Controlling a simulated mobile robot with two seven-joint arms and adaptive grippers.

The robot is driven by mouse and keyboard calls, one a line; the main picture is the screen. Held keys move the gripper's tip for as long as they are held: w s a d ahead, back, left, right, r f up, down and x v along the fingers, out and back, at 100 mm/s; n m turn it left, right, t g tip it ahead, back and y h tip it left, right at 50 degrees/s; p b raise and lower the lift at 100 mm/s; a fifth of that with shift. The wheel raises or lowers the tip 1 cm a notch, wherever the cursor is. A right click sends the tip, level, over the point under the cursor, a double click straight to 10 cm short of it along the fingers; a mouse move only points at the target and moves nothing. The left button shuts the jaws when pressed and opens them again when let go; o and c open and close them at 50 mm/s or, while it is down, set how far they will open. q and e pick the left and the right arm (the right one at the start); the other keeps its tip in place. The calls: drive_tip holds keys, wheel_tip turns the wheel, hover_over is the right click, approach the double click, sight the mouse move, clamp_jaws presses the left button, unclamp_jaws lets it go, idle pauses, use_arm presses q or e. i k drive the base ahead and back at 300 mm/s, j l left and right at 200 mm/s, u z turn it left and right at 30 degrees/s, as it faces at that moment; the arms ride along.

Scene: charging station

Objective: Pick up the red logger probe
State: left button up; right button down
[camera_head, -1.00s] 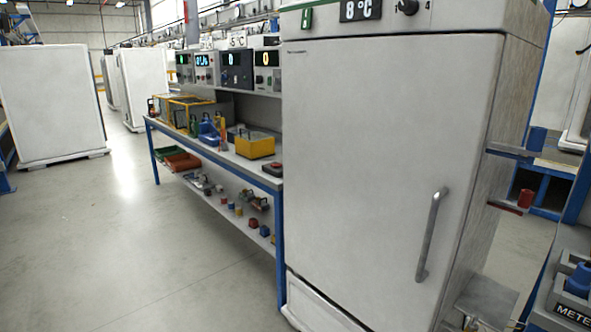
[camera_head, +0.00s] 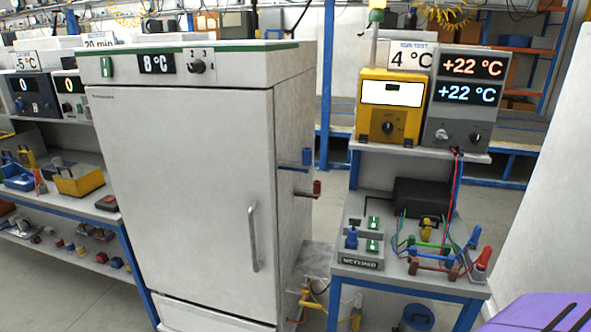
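A small red cylinder (camera_head: 317,188) stands at the end of a bracket on the right side of the white cabinet (camera_head: 180,190). A blue cylinder (camera_head: 306,156) is on a similar bracket just above it. Another red piece, cone-like (camera_head: 483,258), stands at the right edge of the small bench. I cannot tell for sure which red piece is the logger probe. Neither of my grippers shows in the head view.
The small bench (camera_head: 408,284) holds a black box (camera_head: 421,198), switches and wires; instruments (camera_head: 465,98) sit on its shelf. A long bench (camera_head: 62,203) stands left of the cabinet. A purple object (camera_head: 538,314) fills the bottom right corner. Some floor shows at lower left.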

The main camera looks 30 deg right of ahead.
sight(482, 263)
drive_tip(key=z, duration=2.35)
